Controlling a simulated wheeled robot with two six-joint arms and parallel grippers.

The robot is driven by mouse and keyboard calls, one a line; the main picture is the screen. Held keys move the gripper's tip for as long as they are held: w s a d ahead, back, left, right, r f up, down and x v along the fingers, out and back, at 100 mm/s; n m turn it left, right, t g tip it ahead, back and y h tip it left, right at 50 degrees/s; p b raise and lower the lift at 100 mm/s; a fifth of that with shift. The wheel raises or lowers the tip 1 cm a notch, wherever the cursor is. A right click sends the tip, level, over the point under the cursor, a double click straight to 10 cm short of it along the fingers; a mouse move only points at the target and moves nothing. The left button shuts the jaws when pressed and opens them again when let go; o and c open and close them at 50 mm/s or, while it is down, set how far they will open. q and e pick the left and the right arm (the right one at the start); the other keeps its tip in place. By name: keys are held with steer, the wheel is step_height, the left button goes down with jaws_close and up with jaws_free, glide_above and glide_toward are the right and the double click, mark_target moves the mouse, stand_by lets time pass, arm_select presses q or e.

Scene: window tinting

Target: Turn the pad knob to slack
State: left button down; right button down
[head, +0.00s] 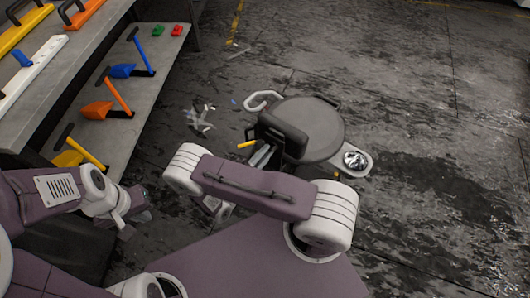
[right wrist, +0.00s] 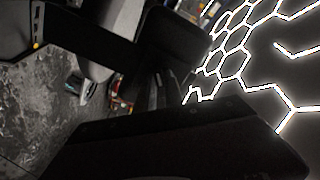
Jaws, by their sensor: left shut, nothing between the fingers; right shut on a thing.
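A stool with a round grey seat (head: 315,128) stands on the floor in the head view, with a dark pad (head: 284,134) at its left side. I cannot make out the pad knob; the pad and my right arm cover that area. My right gripper (right wrist: 160,95) shows only as dark shapes in its wrist view. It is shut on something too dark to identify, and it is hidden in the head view. My left gripper (head: 143,205) is shut and empty at the lower left of the head view, apart from the stool.
A shelf unit (head: 150,98) with coloured hand tools stands at the left, close to my left arm. The stool carries a white ring holder (head: 262,100), a metal dish (head: 355,159) and a yellow-handled tool (head: 247,144). Scraps (head: 200,118) lie on the floor; right of the stool is open floor.

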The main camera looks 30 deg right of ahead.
stand_by(0.5)
steer(key=c, duration=1.4)
jaws_free()
steer(key=shift+c, duration=0.2)
steer(key=v, duration=0.9)
